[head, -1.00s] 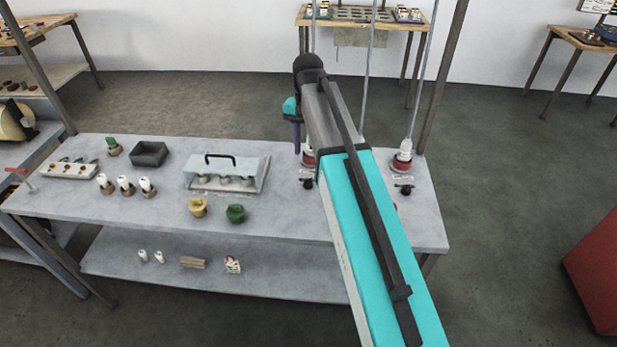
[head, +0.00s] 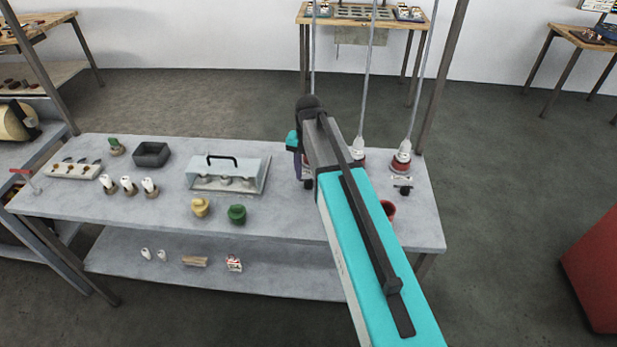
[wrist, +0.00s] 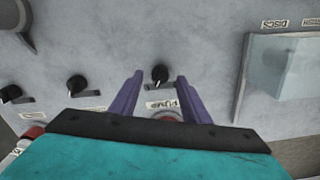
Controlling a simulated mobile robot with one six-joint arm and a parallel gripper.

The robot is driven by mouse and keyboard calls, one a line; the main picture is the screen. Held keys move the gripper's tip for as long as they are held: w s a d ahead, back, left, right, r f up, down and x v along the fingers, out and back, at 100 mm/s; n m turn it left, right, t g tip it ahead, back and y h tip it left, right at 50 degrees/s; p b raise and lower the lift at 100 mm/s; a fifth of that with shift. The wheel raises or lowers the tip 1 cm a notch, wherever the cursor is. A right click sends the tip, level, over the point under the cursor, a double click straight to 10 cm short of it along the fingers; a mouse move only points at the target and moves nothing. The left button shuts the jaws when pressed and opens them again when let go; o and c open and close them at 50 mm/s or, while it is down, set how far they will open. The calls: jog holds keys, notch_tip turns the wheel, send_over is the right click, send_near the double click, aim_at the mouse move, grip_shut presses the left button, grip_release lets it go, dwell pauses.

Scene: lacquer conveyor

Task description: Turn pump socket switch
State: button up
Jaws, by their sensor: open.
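The pump socket switch is a small black knob (wrist: 160,75) on the grey table top, beside a label reading PUMP (wrist: 162,104) in the wrist view. My gripper (wrist: 158,82) has its two purple fingers apart, one on each side of the label and knob. I cannot tell whether either finger touches the knob. A red socket base (wrist: 168,116) shows partly behind the gripper body. In the head view my arm covers most of the pump socket, and my gripper (head: 298,165) points down over the table near it.
Two more black switches (wrist: 77,85) (wrist: 11,93) lie to the left in the wrist view. A clear-fronted case (head: 228,175) with a black handle stands left of my gripper. Yellow (head: 200,207) and green (head: 237,214) pieces sit near the front edge. Vertical cables rise from the sockets.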

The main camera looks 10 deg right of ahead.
jog(key=shift+f, duration=1.05)
jog(key=shift+c, duration=0.3)
jog(key=c, duration=1)
